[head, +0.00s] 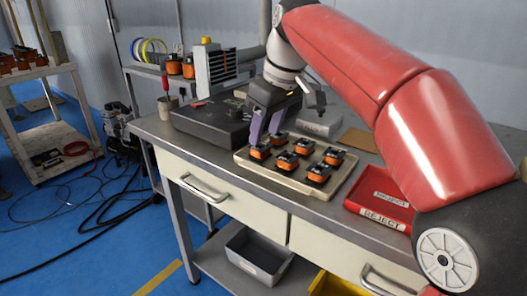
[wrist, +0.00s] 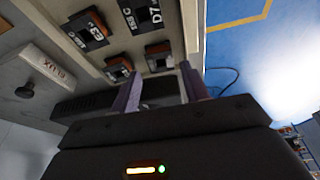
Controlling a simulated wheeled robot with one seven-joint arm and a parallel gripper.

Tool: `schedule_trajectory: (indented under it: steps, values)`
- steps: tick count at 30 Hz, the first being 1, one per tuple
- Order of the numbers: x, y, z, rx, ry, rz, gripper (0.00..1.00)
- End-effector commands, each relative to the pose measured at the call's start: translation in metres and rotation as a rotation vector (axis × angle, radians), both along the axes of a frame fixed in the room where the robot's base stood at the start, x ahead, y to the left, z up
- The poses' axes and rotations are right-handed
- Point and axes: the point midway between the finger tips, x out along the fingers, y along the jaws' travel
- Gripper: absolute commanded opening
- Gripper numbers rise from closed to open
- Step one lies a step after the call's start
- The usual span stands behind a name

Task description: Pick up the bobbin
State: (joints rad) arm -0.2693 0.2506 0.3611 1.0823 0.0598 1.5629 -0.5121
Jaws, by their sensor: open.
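Several orange-and-black bobbins stand in rows on a beige tray (head: 262,174) on the bench. The front-left bobbin (head: 260,152) and the one behind it (head: 279,139) are closest to my gripper (head: 266,132). My gripper has purple fingers, points down over the tray's left end and is open. In the wrist view, my gripper (wrist: 160,85) has its fingers spread, with a bobbin (wrist: 158,57) showing just beyond and between the tips. Another bobbin (wrist: 118,67) is beside the left fingertip. I cannot tell whether the fingers touch any bobbin.
A black machine base (head: 210,122) is left of the tray. A red reject bin (head: 378,208) is at the right. A pale block (wrist: 50,62) with lettering shows in the wrist view. A shelf behind holds more bobbins (head: 174,66). The bench front edge is close to the tray.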

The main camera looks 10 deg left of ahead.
Motion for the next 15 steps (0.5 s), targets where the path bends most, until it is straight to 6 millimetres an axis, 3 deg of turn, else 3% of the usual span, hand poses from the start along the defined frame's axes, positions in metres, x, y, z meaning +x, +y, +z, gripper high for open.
schedule_trajectory:
  steps: [7,15]
  values:
    - [0.003,0.009,-0.036,-0.001,0.002,-0.001,0.45]
    - [0.005,0.011,-0.043,0.0,0.0,-0.002,0.45]
